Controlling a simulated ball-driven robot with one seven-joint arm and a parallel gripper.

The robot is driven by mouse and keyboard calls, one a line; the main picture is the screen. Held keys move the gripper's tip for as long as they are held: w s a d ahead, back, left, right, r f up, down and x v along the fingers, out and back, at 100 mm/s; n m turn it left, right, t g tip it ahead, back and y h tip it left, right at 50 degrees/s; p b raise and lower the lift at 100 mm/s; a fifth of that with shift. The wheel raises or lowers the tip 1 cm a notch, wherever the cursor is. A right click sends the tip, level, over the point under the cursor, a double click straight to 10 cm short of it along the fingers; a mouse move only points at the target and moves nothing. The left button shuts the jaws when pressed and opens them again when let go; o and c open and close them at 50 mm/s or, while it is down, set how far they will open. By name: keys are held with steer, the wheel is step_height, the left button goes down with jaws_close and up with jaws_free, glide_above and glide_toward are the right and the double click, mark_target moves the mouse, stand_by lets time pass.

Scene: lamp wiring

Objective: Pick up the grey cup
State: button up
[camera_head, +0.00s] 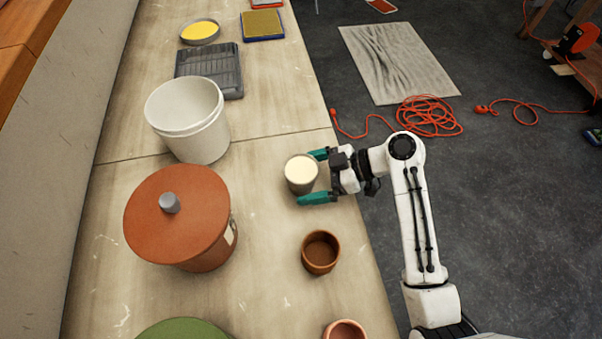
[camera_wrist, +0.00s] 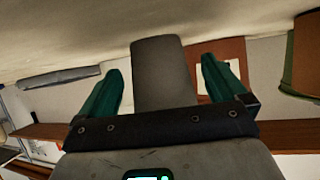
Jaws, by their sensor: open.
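The grey cup (camera_head: 301,180) stands upright on the worktop near its right edge and has a cream-coloured inside or filling. My gripper (camera_head: 318,176) reaches in from the right with its two teal fingers spread, one at the far side of the cup and one at the near side. The cup is between or just at the fingertips; contact cannot be told. In the wrist view the grey cup (camera_wrist: 163,72) appears between the open teal fingers of my gripper (camera_wrist: 160,82).
A lidded terracotta pot (camera_head: 170,225) and a white bucket (camera_head: 195,125) stand left of the grey cup. Orange cable (camera_head: 428,115) lies on the floor.

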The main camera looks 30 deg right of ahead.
steer(key=shift+w+a+f, duration=0.1)
steer(key=shift+a+f, duration=0.1)
steer(key=shift+a, duration=0.05)
steer(key=shift+c, duration=0.2)
steer(key=shift+r, duration=0.1)
steer(key=c, duration=1.3)
